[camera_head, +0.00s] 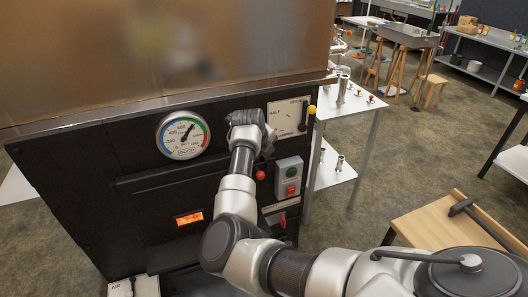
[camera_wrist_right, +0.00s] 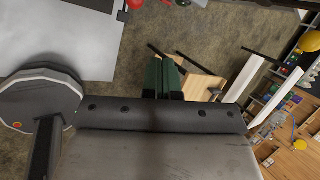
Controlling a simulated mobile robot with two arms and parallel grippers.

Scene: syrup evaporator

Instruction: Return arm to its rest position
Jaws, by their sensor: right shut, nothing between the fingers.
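My right arm comes in from the lower right in the head view and reaches up across the front of the dark evaporator panel (camera_head: 130,165). Its wrist and hand are in front of the panel, between the round gauge (camera_head: 183,135) and the damper plate (camera_head: 285,118). The fingertips are hard to make out there. In the right wrist view the two dark green fingers of my right gripper (camera_wrist_right: 163,76) are together with nothing between them. The damper lever with its yellow knob (camera_head: 311,109) is to the right of the hand, apart from it. My left gripper is not in view.
A red knob (camera_head: 260,175) and a grey switch box (camera_head: 289,178) are close to the forearm. A lit orange display (camera_head: 189,218) is lower left. A white table (camera_head: 350,105) stands right of the panel. A wooden table with a hammer (camera_head: 466,208) is at the lower right.

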